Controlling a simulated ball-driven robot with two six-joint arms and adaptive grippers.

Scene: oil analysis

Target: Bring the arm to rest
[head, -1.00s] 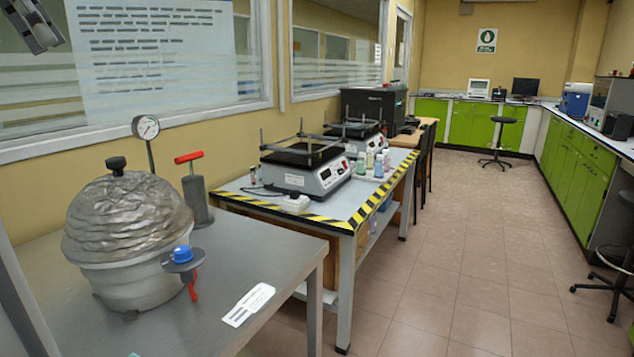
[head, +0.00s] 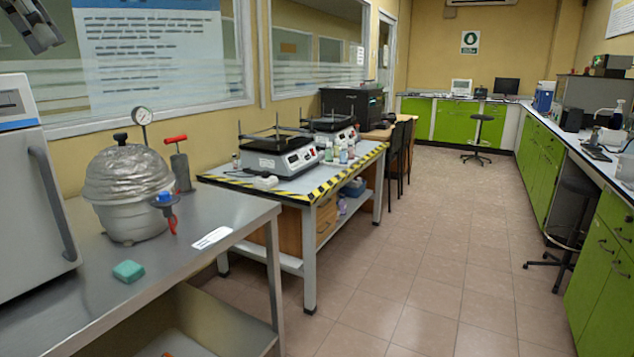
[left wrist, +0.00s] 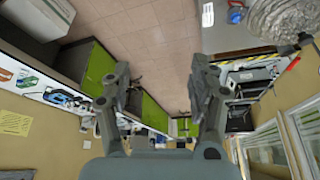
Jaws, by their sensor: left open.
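My left gripper (head: 38,38) shows at the top left corner of the head view, raised in front of the window and clear of the benches. It also fills the middle of the left wrist view (left wrist: 160,75), where its two dark fingers stand wide apart with nothing between them. It is open and empty. Only the end of the left arm shows in the head view. My right gripper is in neither view.
A steel bench (head: 215,218) at the left holds a white appliance (head: 30,200), a foil-covered vessel (head: 128,178) and a green block (head: 128,271). Beyond stands a striped-edge table (head: 290,186). Green cabinets (head: 605,250) line the right. The tiled floor (head: 430,240) between is open.

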